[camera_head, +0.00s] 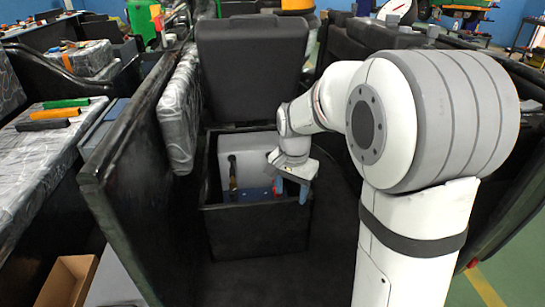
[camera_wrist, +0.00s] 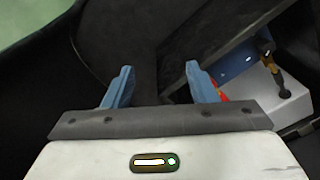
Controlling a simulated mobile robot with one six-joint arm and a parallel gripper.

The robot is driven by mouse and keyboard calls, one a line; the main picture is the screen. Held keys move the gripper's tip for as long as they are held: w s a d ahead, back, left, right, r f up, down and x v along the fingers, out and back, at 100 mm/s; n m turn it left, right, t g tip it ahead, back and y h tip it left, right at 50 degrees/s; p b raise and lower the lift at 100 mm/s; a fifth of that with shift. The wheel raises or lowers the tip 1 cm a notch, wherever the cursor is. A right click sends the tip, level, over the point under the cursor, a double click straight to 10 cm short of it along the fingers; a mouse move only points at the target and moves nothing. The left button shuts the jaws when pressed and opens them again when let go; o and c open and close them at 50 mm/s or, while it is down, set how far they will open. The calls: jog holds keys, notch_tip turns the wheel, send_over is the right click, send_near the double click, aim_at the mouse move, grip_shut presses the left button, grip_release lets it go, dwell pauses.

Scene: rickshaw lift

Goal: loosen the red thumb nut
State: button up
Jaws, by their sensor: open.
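My gripper (camera_head: 291,190) is open over the right part of an open black box (camera_head: 255,222). In the wrist view my gripper (camera_wrist: 160,68) shows two blue fingers spread apart with nothing between them. A small red part (camera_wrist: 222,95), perhaps the red thumb nut, shows just right of the right finger and is partly hidden by it. It sits by a blue plate (camera_wrist: 236,66) on a light grey unit (camera_wrist: 262,102).
A dark lever with a brass part (camera_wrist: 270,65) stands on the unit. A black seat back (camera_head: 250,65) rises behind the box. A tall dark panel (camera_head: 135,170) stands on the left. Dark floor (camera_head: 280,280) is clear in front of the box.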

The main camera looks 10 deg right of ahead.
jog(key=w+f+m+p, duration=0.2)
jog(key=w+f+m, duration=0.1)
jog(key=w, duration=0.4)
jog(key=w+f+m+p, duration=0.2)
jog(key=w+f+m, duration=0.1)
jog(key=w, duration=0.3)
jog(key=w+f+m+p, duration=0.2)
jog(key=w+f+m, duration=0.1)
jog(key=w, duration=0.4)
jog(key=shift+w+d+f+m+g, duration=0.1)
jog(key=shift+w+d+m+g, duration=0.15)
jog(key=shift+m, duration=0.35)
notch_tip(320, 180, down, 7)
jog(key=shift+f+b, duration=0.2)
jog(key=shift+b, duration=0.25)
jog(key=shift+c, duration=0.4)
